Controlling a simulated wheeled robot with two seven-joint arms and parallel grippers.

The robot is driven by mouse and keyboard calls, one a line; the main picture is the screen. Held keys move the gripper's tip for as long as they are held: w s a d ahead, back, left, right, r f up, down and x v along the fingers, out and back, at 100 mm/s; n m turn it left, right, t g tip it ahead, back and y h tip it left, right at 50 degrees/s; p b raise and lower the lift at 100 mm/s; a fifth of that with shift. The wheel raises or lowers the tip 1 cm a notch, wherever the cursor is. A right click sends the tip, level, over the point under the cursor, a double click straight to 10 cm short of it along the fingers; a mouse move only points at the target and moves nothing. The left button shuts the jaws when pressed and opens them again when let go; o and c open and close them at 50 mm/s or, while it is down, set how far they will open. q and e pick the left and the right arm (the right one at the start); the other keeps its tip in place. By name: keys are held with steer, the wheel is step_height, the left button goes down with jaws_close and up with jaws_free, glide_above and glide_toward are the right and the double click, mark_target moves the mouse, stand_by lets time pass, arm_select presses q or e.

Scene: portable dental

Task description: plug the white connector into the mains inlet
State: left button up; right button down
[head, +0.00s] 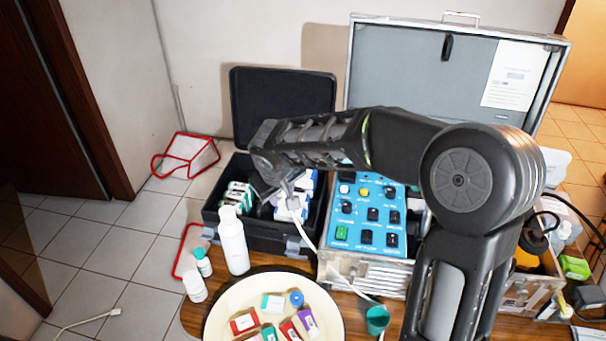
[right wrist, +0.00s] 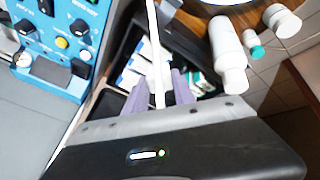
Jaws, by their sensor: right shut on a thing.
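My right gripper (head: 284,192) hangs over the open black case and is shut on the white connector (head: 293,203). In the right wrist view the gripper (right wrist: 162,88) has the white piece between its fingers, with a white cable (right wrist: 154,35) running away from it. In the head view the cable (head: 307,238) drops past the case's corner towards the blue control unit (head: 368,215). The connector's end is mostly hidden by the fingers. I cannot make out the mains inlet in either view. My left gripper is not in view.
The black case (head: 265,238) holds small boxes. A white bottle (head: 233,242), small bottles (head: 194,286) and a round cream tray (head: 225,315) with several small boxes stand in front. A green cup (head: 377,320) is beside the tray. Another white cable (head: 85,322) lies at lower left.

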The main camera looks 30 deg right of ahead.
steer(key=s+a+m+h, duration=0.1)
steer(key=s+a+m, duration=0.1)
steer(key=a, duration=0.4)
steer(key=shift+s+a+f+g, duration=0.2)
steer(key=shift+s+a+g, duration=0.1)
steer(key=shift+s+a, duration=0.1)
steer(key=shift+r, duration=0.1)
